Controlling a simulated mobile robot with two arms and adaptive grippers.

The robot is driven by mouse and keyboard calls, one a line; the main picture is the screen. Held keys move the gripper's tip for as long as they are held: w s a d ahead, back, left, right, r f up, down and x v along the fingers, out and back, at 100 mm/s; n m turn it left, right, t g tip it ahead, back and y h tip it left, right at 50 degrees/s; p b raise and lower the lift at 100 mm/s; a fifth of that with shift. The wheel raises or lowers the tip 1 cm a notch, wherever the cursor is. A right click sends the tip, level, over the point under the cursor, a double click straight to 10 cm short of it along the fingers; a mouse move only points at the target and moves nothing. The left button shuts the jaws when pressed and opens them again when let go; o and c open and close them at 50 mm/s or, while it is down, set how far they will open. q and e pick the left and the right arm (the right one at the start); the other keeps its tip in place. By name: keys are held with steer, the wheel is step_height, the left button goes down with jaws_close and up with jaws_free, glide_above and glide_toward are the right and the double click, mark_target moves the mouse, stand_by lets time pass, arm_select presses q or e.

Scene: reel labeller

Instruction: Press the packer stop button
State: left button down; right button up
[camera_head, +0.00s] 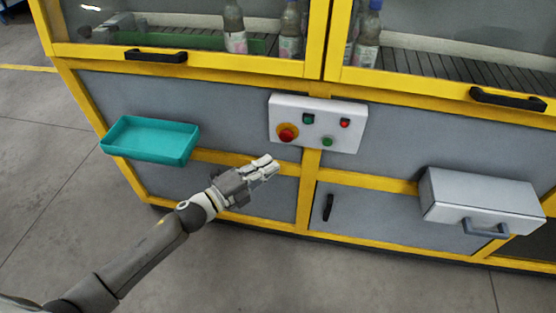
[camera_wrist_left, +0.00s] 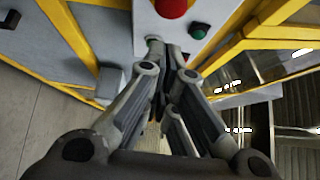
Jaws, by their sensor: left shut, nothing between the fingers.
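A white control panel (camera_head: 317,109) is mounted on the machine's front. It carries a large red mushroom button on a yellow base (camera_head: 287,132), an upper green button (camera_head: 308,118), a lower green button (camera_head: 327,141) and a small red button (camera_head: 345,123). I can read no labels. My left gripper (camera_head: 268,164) is shut and empty, below and left of the panel in the head view. Contact cannot be told.
A teal tray (camera_head: 150,157) sticks out left of the panel. A grey box with a handle (camera_head: 480,193) sticks out at the right. Windows with black handles (camera_head: 156,55) lie above, with bottles (camera_head: 290,32) behind them. The floor in front is clear.

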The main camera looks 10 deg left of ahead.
arm_select(q)
steer(key=v, duration=0.4)
steer(key=shift+s+r+b, duration=0.2)
steer(key=shift+s+b, duration=0.1)
steer(key=shift+s, duration=0.15)
arm_select(e)
steer(key=shift+a+f, duration=0.1)
steer(key=shift+f, duration=0.25)
arm_select(q)
steer(key=shift+a+f, duration=0.1)
steer(key=shift+f, duration=0.05)
arm_select(e)
steer(key=shift+w, duration=0.1)
